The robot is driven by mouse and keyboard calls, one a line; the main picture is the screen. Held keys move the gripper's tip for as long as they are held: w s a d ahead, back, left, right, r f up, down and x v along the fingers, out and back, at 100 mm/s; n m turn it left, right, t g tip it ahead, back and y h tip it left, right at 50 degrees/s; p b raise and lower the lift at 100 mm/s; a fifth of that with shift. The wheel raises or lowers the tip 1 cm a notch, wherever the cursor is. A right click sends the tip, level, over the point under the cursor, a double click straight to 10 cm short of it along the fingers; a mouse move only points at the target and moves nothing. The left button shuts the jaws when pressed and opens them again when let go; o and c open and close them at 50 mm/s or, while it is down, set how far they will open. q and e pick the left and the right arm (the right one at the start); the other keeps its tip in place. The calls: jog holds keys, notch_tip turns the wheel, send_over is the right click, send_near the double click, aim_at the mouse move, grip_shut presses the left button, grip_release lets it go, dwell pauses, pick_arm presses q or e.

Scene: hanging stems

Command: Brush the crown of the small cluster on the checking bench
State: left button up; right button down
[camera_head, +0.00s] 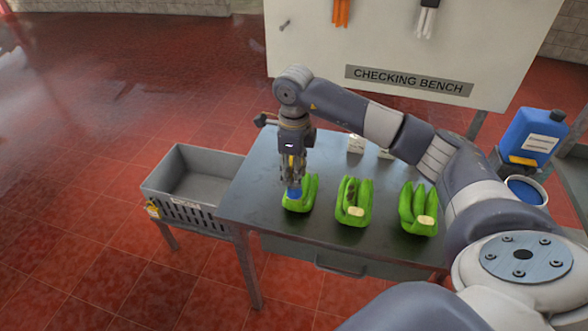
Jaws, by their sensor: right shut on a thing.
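Three green banana clusters lie in a row on the grey metal checking bench (256,205). The left cluster (309,196) seems the smallest, but my right gripper and the tool partly cover it, and its crown is hidden. The middle cluster (353,192) has dark marks and a pale crown facing me. The right cluster (417,205) also shows a pale crown. My right gripper (292,178) points down over the left cluster, shut on a brush-like tool with a blue end (294,191). The blue end appears to touch the cluster's near left part; exact contact is unclear. My left gripper is out of view.
A grey crate (193,161) stands left of the bench. Small pale blocks (356,144) lie at the bench's back. A white board (400,45) labelled CHECKING BENCH stands behind. A blue jug (532,134) and a blue-filled tub (525,190) are at the right.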

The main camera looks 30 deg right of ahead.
jog(key=shift+f+b, duration=0.55)
dwell(1.0)
jog(key=shift+w+a, duration=0.1)
jog(key=shift+w+a, duration=0.25)
jog(key=shift+w, duration=0.1)
jog(key=shift+s+d, duration=0.1)
jog(key=shift+s+d, duration=0.6)
jog(key=shift+s, duration=0.2)
jog(key=shift+w, duration=0.1)
jog(key=shift+w+a+b, duration=0.35)
jog(key=shift+w+a, duration=0.35)
jog(key=shift+w, duration=0.1)
